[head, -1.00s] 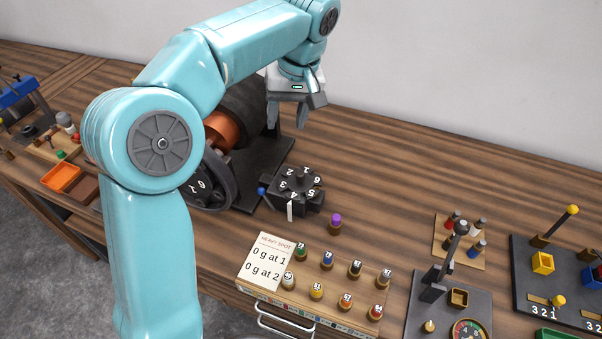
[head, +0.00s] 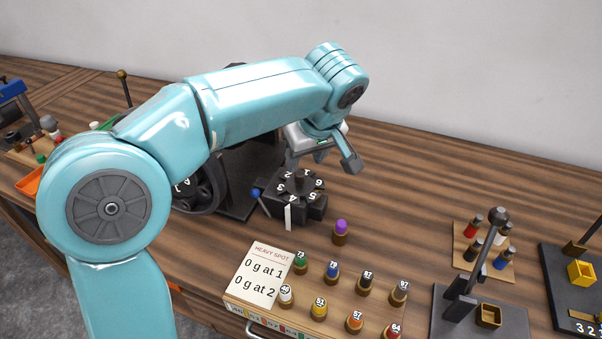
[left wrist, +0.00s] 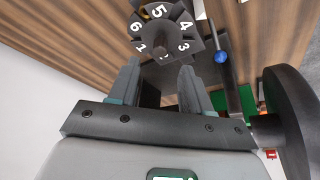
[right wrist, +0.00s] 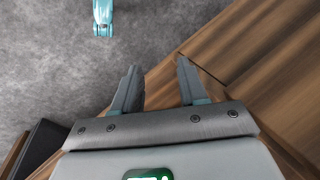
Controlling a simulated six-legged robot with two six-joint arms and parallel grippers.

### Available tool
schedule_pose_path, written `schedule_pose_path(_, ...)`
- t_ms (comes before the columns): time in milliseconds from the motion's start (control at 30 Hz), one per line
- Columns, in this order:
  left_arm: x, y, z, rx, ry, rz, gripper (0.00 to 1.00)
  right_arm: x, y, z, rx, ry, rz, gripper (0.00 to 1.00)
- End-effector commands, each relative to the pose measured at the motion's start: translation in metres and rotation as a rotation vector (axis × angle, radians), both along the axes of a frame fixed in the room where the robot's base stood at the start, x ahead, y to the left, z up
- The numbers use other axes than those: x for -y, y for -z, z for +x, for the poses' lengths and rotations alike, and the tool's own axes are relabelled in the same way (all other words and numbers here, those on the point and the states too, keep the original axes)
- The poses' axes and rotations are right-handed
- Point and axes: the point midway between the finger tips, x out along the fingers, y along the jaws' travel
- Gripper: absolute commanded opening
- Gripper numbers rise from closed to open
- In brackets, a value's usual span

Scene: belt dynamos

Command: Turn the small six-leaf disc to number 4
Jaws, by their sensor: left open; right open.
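The small six-leaf disc (head: 299,186) is dark, with white numbers 1 to 6 and a central hub, on a dark block. In the head view its 4 lies nearest the upright white marker (head: 288,217). The disc also shows in the left wrist view (left wrist: 184,26), its hub (left wrist: 160,47) just beyond and between the fingertips. My left gripper (head: 322,164) is open and empty, close above and behind the disc; it also shows in the left wrist view (left wrist: 160,66). My right gripper (right wrist: 158,66) is open and empty, over the floor and a wooden edge.
A blue-tipped lever (head: 255,193) stands left of the disc. A purple-topped peg (head: 341,230) stands to its right. A rack of several numbered weights (head: 318,309) with a "Heavy spot" card (head: 266,262) lies in front. A dark wheel machine sits behind my left arm. Bare tabletop lies right of the disc.

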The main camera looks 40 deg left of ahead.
Motion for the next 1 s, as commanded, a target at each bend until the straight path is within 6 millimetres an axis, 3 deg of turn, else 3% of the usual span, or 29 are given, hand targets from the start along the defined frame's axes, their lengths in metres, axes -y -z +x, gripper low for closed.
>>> schedule_pose_path(100, -0.009, 0.026, 0.005, -0.004, -0.002, 0.000, 0.49, 0.000, 0.004, 0.000, 0.000, 0.000, 0.000, 0.43)
schedule_pose_path(300, -0.017, 0.048, 0.010, -0.001, -0.002, 0.001, 0.49, 0.000, 0.005, 0.000, 0.000, 0.000, 0.000, 0.43)
schedule_pose_path(667, -0.020, 0.055, 0.012, 0.000, 0.000, 0.000, 0.49, 0.000, 0.005, 0.000, 0.000, 0.000, 0.000, 0.43)
schedule_pose_path(700, -0.020, 0.055, 0.012, 0.000, 0.000, 0.000, 0.42, 0.000, 0.005, 0.000, 0.000, 0.000, 0.000, 0.43)
schedule_pose_path(833, -0.019, 0.055, 0.012, 0.000, 0.000, 0.000, 0.00, 0.000, 0.005, 0.000, 0.000, 0.000, 0.000, 0.43)
schedule_pose_path(1000, -0.019, 0.056, 0.012, 0.001, 0.003, 0.000, 0.00, 0.000, 0.009, 0.000, 0.000, 0.000, 0.000, 0.43)
